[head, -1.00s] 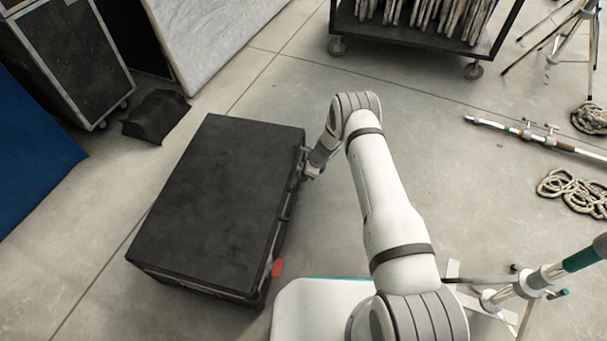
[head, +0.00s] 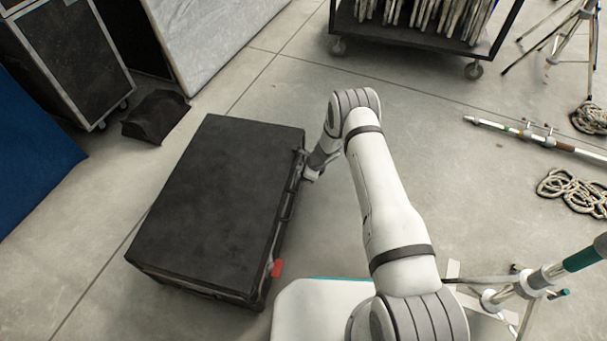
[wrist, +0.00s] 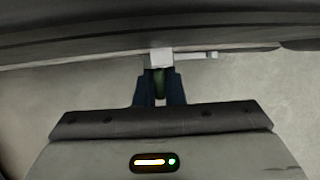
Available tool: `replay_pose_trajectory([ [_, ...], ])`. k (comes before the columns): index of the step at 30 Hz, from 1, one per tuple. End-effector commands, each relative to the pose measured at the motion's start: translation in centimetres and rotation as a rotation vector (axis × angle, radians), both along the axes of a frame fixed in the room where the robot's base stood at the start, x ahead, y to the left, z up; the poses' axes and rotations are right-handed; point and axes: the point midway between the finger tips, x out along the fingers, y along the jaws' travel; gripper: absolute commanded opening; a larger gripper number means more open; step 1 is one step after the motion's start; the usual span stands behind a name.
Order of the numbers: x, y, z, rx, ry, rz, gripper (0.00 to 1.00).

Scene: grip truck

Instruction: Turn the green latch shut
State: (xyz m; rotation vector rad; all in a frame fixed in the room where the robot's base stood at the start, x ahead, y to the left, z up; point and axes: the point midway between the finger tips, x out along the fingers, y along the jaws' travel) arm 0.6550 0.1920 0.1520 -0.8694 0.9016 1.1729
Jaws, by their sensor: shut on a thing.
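The green latch (wrist: 159,82) shows in the wrist view as a small dark green piece between my fingers, just below a pale metal fitting (wrist: 161,57) on the case's side. My gripper (wrist: 160,98) is shut on it, one dark blue finger on each side. In the head view my gripper (head: 310,175) is at the right side of the black case (head: 215,190), near its far corner. The latch is hidden there by my wrist, and I cannot tell its turn angle.
A red latch (head: 277,268) sits on the same side of the case, near its front corner. Coiled rope (head: 572,190), a pole (head: 535,137) and a wheeled cart (head: 430,40) are to the right and back. The floor right of my arm is partly clear.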

Motion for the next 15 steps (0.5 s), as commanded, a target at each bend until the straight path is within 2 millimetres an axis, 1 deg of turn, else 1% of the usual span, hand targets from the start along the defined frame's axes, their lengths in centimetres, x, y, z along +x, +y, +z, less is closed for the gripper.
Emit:
replay_pose_trajectory([
  [1, 0.38, 0.22, 0.27, -0.003, -0.021, -0.001, 0.0],
  [15, 0.5, -0.06, 0.4, -0.018, -0.05, -0.003, 0.0],
])
